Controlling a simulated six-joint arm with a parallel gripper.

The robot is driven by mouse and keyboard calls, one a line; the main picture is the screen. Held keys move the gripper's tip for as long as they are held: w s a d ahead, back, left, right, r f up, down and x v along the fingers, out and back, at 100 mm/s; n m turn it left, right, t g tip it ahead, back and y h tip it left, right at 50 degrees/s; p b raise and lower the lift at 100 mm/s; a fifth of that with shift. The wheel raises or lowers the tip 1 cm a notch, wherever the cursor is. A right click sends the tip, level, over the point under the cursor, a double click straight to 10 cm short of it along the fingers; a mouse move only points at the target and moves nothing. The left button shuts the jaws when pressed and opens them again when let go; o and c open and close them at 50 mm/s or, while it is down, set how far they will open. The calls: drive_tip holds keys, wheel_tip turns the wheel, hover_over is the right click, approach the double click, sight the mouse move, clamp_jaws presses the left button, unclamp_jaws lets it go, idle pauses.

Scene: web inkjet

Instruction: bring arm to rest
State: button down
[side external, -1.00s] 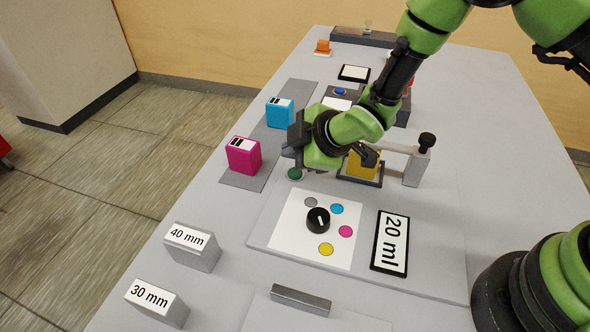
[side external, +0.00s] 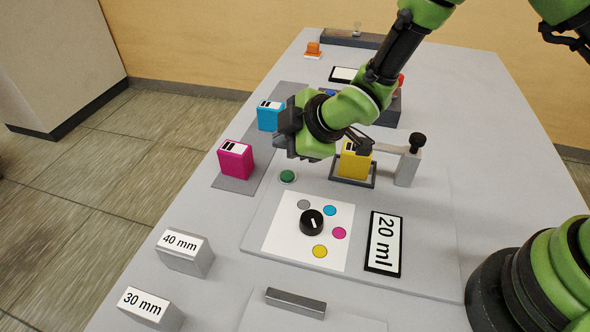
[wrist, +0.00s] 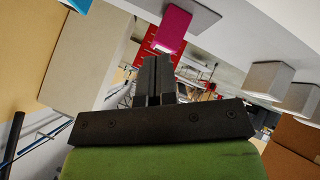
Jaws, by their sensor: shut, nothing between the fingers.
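My green and black arm reaches in from the upper right in the side view. My gripper (side external: 281,133) hangs above the table, beside the cyan and magenta cartridges and above a green button (side external: 288,176). In the wrist view, the fingers of my gripper (wrist: 158,62) are together with nothing between them. The magenta cartridge (side external: 236,160) and the cyan cartridge (side external: 269,116) stand on a grey strip (side external: 240,185). The magenta cartridge also shows in the wrist view (wrist: 173,28), beyond the fingertips.
A yellow cartridge (side external: 354,163) sits in a dark holder beside a grey post with a black knob (side external: 411,160). Blocks marked 40 mm (side external: 185,254) and 30 mm (side external: 150,309) stand front left.

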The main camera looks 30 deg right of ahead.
drive_tip(key=s+d+r+m+h, duration=0.1)
drive_tip(key=s+d+r+m, duration=0.3)
drive_tip(key=r, duration=0.4)
drive_tip(key=s+d+r+m+h, duration=0.1)
drive_tip(key=s+d+r+m, duration=0.1)
drive_tip(key=d+r+m, duration=0.55)
drive_tip(key=s+d+r+m, duration=0.1)
drive_tip(key=s+r+m, duration=0.2)
drive_tip(key=s, duration=0.6)
drive_tip(key=s+d+r+m+g, duration=0.1)
drive_tip(key=s+r+m, duration=0.3)
drive_tip(key=s, duration=0.6)
drive_tip(key=shift+d, duration=0.75)
